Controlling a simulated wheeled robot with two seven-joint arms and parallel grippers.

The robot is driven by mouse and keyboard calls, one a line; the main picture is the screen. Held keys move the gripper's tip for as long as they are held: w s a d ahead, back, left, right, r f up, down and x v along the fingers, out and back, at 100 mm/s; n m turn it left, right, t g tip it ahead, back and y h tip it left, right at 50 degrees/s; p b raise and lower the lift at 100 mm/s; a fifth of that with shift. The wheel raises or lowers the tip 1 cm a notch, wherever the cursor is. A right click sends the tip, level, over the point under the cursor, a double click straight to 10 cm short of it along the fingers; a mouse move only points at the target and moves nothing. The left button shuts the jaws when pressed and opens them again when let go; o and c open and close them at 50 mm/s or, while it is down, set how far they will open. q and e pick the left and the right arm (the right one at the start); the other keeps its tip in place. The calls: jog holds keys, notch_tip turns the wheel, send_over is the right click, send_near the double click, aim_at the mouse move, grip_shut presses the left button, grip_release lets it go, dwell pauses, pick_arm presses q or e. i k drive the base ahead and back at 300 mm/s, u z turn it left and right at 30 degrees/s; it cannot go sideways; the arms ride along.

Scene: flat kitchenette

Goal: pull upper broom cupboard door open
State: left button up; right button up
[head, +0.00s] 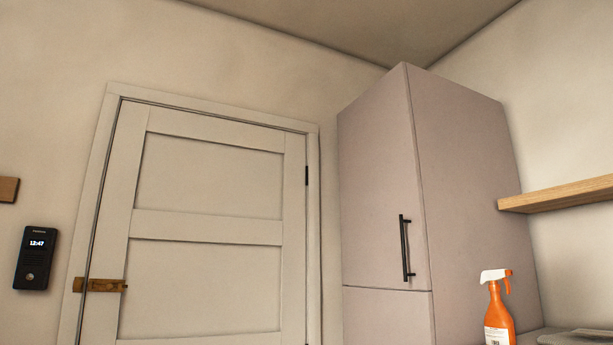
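The broom cupboard is a tall mauve-grey cabinet in the corner, right of the middle in the head view. Its upper door (377,190) is on the narrower left face and looks shut, flush with the cabinet side (465,180). A black vertical bar handle (404,248) sits near the door's lower right edge. A thin horizontal seam parts it from the lower door (385,315), which is cut off by the bottom of the picture. Neither of my grippers shows in this view.
An orange spray bottle (497,315) stands in front of the cupboard's right side. A wooden shelf (560,195) is at right. A black intercom (34,258) hangs at far left.

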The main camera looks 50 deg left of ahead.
aim_at(384, 240)
jog(key=u, duration=1.5)
jog(key=i, duration=1.5)
jog(key=z, duration=0.3)
